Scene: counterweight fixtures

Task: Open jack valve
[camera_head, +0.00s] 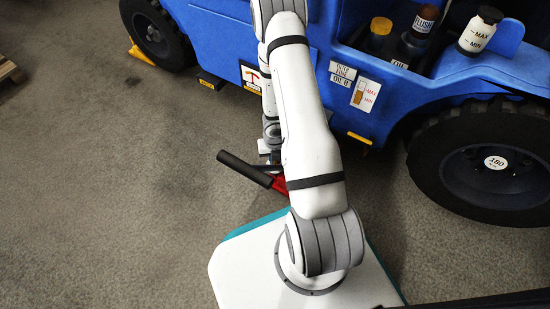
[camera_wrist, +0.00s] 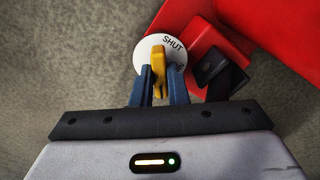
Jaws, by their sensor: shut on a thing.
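The jack valve shows in the wrist view as a yellow lever (camera_wrist: 158,66) in front of a white round plate (camera_wrist: 149,48) marked "SHUT". A second word on the plate is mostly hidden. My gripper (camera_wrist: 160,85) has its two blue fingers on either side of the yellow lever and is shut on it. The red jack body (camera_wrist: 235,40) is beside the plate on the right. In the head view the red jack (camera_head: 280,184) with its black handle (camera_head: 244,169) lies low beside my arm, which hides most of it and the valve.
A blue vehicle (camera_head: 330,30) stands behind, with a black wheel (camera_head: 490,160) at right and another (camera_head: 152,38) at back left. A yellow chock (camera_head: 140,54) is by the left wheel. Bottles stand on its side ledge. The grey floor (camera_head: 110,200) at left is clear.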

